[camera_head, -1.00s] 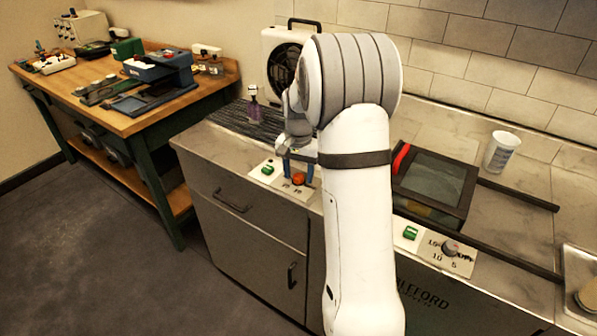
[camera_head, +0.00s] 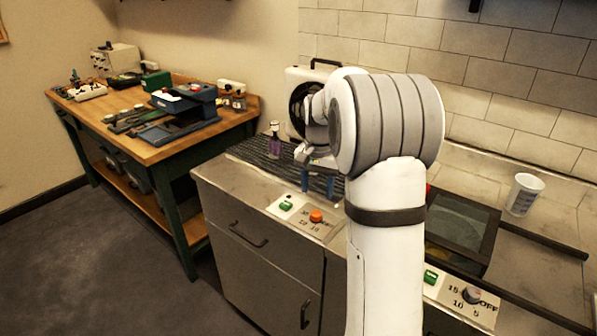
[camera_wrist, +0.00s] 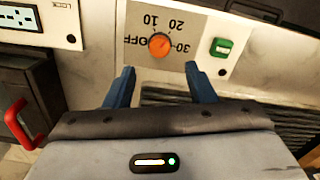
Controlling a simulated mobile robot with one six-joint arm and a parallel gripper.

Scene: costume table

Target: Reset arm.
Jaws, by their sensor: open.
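My gripper (camera_head: 319,184) is open and empty, with its blue fingers above the left part of the counter, near a control panel with an orange dial. In the wrist view the two blue fingers (camera_wrist: 160,88) stand wide apart with nothing between them. The orange dial (camera_wrist: 159,45) and a green switch (camera_wrist: 222,46) lie beyond the fingertips there. They also show in the head view, the orange dial (camera_head: 316,216) and the green switch (camera_head: 286,206). My white arm hides part of the counter behind it.
A purple bottle (camera_head: 274,141) stands on the dark ribbed surface (camera_head: 249,151), near a fan unit (camera_head: 298,103). A dark glass-lidded box (camera_head: 462,228) and a white cup (camera_head: 524,194) are right of my arm. A wooden workbench (camera_head: 157,152) with tools stands at left. The floor is clear.

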